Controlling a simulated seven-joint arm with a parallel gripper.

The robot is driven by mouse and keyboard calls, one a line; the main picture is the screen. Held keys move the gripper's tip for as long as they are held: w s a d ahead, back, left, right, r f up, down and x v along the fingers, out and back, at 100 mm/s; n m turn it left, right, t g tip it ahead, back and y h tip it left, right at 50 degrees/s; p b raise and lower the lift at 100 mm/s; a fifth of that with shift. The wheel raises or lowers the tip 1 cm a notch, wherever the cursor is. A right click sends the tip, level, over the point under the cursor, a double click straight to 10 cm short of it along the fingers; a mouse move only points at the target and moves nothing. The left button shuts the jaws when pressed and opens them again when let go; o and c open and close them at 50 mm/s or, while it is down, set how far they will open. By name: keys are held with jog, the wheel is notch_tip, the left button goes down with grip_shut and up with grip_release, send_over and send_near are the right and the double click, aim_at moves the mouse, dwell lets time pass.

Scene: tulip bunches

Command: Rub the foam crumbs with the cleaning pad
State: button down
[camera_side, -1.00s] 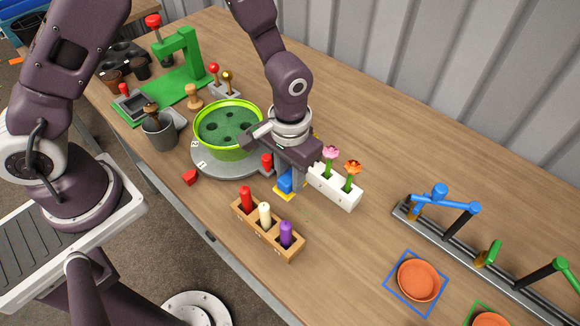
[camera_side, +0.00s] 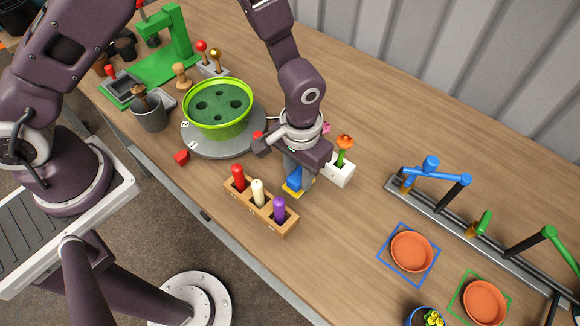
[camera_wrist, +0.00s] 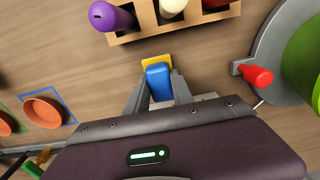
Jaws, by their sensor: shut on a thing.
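The cleaning pad has a blue grip (camera_side: 295,183) and a yellow base (camera_side: 289,191). In the wrist view its blue grip (camera_wrist: 158,82) and yellow base (camera_wrist: 157,61) show between the fingers. My gripper (camera_side: 299,175) is shut on the blue grip and holds the pad low, at or just above the wooden table; I cannot tell if it touches. In the wrist view my gripper (camera_wrist: 158,95) has a finger on each side of it. I cannot make out foam crumbs now; the pad and gripper may hide them.
A wooden rack (camera_side: 262,212) with red, cream and purple pegs stands close at the front left. A white flower block (camera_side: 340,170) is close behind right. A green bowl (camera_side: 218,108) on a grey turntable is left. Bare table lies to the right.

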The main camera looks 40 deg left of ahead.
jog(key=shift+d, duration=2.7)
jog(key=shift+a, duration=4.9)
jog(key=shift+a+r, duration=0.15)
jog(key=shift+r, duration=0.1)
jog(key=shift+f, duration=0.15)
notch_tip(320, 180, up, 6)
